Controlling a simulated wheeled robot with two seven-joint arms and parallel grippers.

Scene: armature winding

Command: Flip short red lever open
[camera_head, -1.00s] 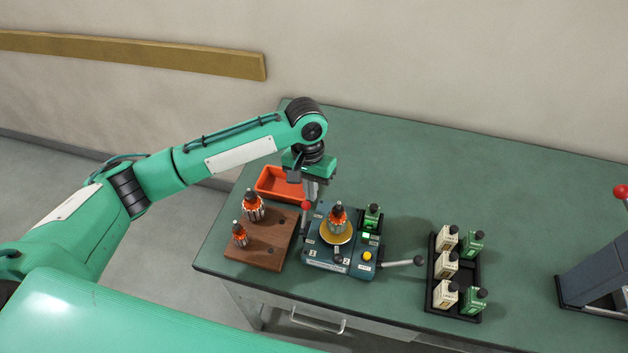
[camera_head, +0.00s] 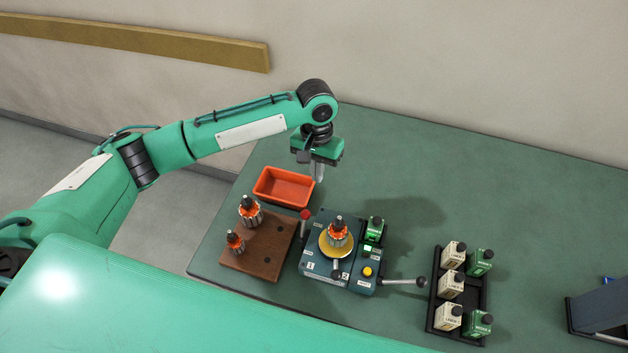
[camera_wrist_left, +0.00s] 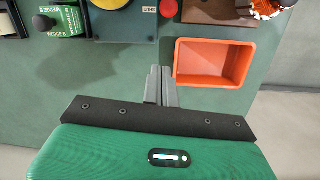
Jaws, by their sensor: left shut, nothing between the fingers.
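The short red lever (camera_head: 305,215) has a red ball top and stands at the left side of the blue-grey winding machine (camera_head: 318,268). Its red ball (camera_wrist_left: 168,8) also shows at the top edge of the left wrist view. My left gripper (camera_head: 319,178) is shut and empty, pointing down above the table behind the machine. In the left wrist view its closed fingers (camera_wrist_left: 160,85) are apart from the lever, beside the orange tray. An armature (camera_head: 338,235) sits on the machine's yellow disc. My right gripper is not in view.
An orange tray (camera_head: 284,187) lies left of my left gripper. A wooden block (camera_head: 262,262) holds two armatures. A long grey lever (camera_head: 403,282) sticks out right of the machine. A black rack (camera_head: 434,318) holds several small boxes. The table behind these is clear.

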